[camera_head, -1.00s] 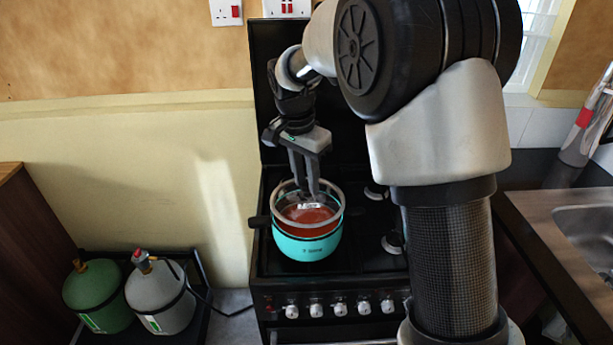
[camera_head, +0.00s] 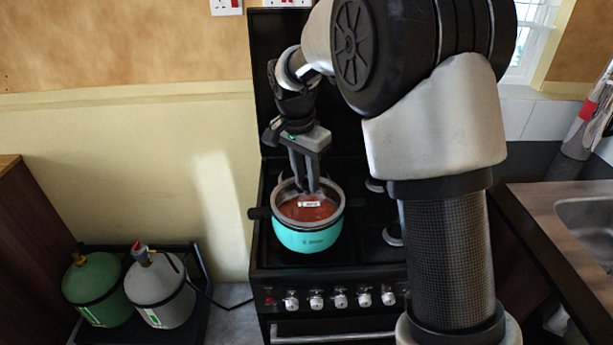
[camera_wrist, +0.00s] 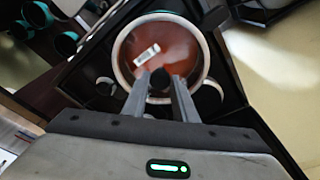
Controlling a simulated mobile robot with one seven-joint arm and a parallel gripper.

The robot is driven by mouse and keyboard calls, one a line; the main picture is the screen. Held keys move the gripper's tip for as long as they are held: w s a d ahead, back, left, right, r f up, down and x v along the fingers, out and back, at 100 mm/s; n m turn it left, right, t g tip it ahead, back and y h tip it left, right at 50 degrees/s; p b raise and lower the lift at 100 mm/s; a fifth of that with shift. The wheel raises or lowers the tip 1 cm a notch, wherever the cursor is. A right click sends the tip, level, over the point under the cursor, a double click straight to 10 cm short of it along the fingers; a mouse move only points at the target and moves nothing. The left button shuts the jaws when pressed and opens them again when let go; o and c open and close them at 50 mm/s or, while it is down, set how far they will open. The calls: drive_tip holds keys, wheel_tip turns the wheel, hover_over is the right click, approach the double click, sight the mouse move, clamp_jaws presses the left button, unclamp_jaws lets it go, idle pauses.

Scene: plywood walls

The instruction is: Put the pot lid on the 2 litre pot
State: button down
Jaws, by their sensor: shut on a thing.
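The turquoise pot (camera_head: 308,239) stands upright on the stove top, with a dark handle at its left. The pot lid (camera_head: 283,194), a see-through disc with a pale grey rim, lies level over the pot's mouth, its rim lined up with the pot's. Whether it rests fully on the rim I cannot tell. Reddish brown shows through it, with a white label. My gripper (camera_head: 313,187) points down from above, shut on the lid's dark knob. In the wrist view the lid (camera_wrist: 118,62) hides most of the pot, and my gripper's fingers (camera_wrist: 160,80) flank the knob.
The black stove (camera_head: 345,262) has free burners to the right of the pot. A green gas cylinder (camera_head: 97,290) and a grey one (camera_head: 160,292) stand at lower left. A sink (camera_head: 588,225) is in the counter at right.

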drive_tip(key=shift+f+b, duration=0.4)
drive_tip(key=shift+f, duration=0.2)
idle(0.3)
drive_tip(key=c, duration=1.4)
unclamp_jaws()
drive_tip(key=shift+o, duration=0.2)
wheel_tip(320, 180, up, 17)
drive_tip(key=s+a+p, duration=0.2)
drive_tip(key=s+d+r+n+p, duration=0.1)
drive_tip(key=s+d+r+n, duration=0.1)
drive_tip(key=s+d+r, duration=0.25)
drive_tip(key=s+d+f+n+t+p, duration=0.1)
drive_tip(key=s+d+n+t+p, duration=0.1)
drive_tip(key=s, duration=0.8)
drive_tip(key=s+d+f+n+t+y+p, duration=0.1)
drive_tip(key=s+d+n, duration=0.3)
drive_tip(key=s, duration=0.7)
drive_tip(key=d+t+p, duration=0.1)
drive_tip(key=d, duration=0.1)
drive_tip(key=shift+d+n, duration=0.4)
